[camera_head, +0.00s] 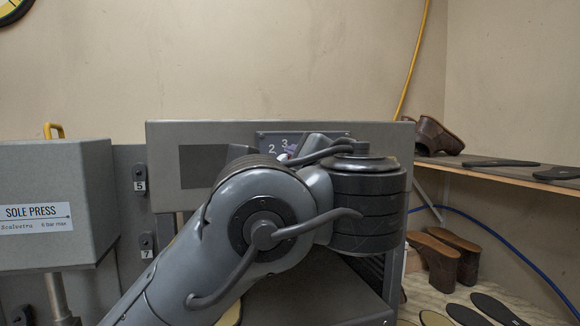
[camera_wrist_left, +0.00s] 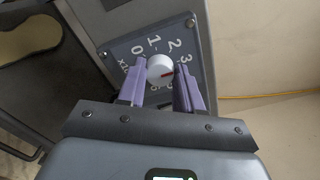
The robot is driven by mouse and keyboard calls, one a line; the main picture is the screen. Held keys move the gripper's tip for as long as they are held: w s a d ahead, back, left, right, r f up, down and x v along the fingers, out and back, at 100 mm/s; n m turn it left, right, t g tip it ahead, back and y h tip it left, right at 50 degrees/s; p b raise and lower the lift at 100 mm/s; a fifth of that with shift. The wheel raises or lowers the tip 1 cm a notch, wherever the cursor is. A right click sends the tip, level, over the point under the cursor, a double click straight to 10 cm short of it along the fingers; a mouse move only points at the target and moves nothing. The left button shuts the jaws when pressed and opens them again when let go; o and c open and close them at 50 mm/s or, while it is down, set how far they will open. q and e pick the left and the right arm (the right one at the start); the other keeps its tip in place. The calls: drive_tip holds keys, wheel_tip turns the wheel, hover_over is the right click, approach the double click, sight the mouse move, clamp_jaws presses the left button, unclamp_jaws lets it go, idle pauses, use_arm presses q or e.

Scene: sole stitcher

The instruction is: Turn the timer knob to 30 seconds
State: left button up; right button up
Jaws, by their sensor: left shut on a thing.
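The timer knob (camera_wrist_left: 159,67) is white and round, with a red mark on its right side in the left wrist view. It sits on a dark dial plate (camera_wrist_left: 125,48) printed with 0, 1, 2 and 3. The mark points rightward, near the side of the 3; part of that side is behind a finger, so I cannot tell the exact setting. My left gripper (camera_wrist_left: 160,72) has its purple fingers on both sides of the knob, shut on it. In the head view the plate (camera_head: 270,139) shows 2 and 3, and my arm hides the knob. My right gripper is not in view.
The plate is on a grey machine housing (camera_head: 385,133). A sole press (camera_head: 50,180) stands at the left. A wooden shelf (camera_head: 500,170) with a brown shoe (camera_head: 437,136) and soles is at the right, with more shoes (camera_head: 440,258) below. The wall above the housing is clear.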

use_arm(q)
drive_tip(key=shift+d, duration=0.1)
drive_tip(key=o, duration=1)
drive_tip(key=shift+o, duration=0.2)
drive_tip(key=b+v, duration=0.4)
drive_tip(key=v, duration=0.6)
drive_tip(key=shift+s, duration=0.4)
drive_tip(key=shift+d, duration=0.1)
